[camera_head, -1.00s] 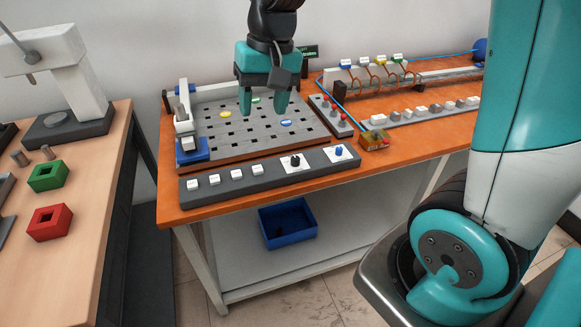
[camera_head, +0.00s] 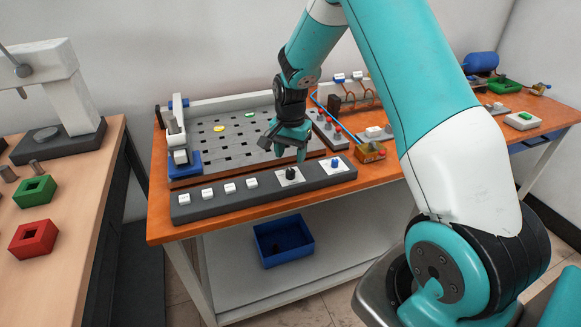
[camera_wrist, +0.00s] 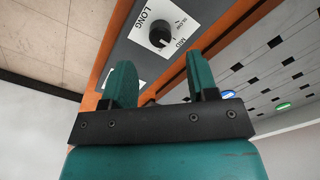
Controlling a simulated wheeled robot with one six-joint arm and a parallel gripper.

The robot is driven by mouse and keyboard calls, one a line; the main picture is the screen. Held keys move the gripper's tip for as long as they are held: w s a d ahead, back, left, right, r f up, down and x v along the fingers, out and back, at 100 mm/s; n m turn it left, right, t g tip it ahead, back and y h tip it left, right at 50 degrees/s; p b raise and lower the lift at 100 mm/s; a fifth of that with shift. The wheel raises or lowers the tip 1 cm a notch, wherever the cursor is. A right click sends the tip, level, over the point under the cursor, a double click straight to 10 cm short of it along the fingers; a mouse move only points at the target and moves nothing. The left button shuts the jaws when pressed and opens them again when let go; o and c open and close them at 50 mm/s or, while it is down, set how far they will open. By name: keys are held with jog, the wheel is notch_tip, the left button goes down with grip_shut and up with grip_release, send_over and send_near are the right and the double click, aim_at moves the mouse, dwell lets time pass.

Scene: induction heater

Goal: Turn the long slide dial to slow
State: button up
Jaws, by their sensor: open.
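The long slide dial is a black knob (camera_head: 291,174) on a white plate on the dark control panel (camera_head: 230,203). In the wrist view the knob (camera_wrist: 160,36) has LONG printed beside it, with SLOW and MID around the edge. A pale mark on the knob seems to face the MID side, but it is too small to be sure. My gripper (camera_head: 291,153) is open and empty, pointing down just above the knob. In the wrist view the knob lies ahead of the gap between the fingertips (camera_wrist: 162,68), apart from both.
A blue dial (camera_head: 335,163) sits right of the black one. Several white buttons (camera_head: 230,188) line the panel's left part. A grey slotted board (camera_head: 225,135) lies behind, with red-topped switches (camera_head: 328,127) to its right. A blue bin (camera_head: 284,241) stands on the shelf below.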

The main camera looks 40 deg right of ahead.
aim_at(291, 170)
notch_tip(291, 170, down, 6)
jog(key=shift+r, duration=0.15)
jog(key=c, duration=0.9)
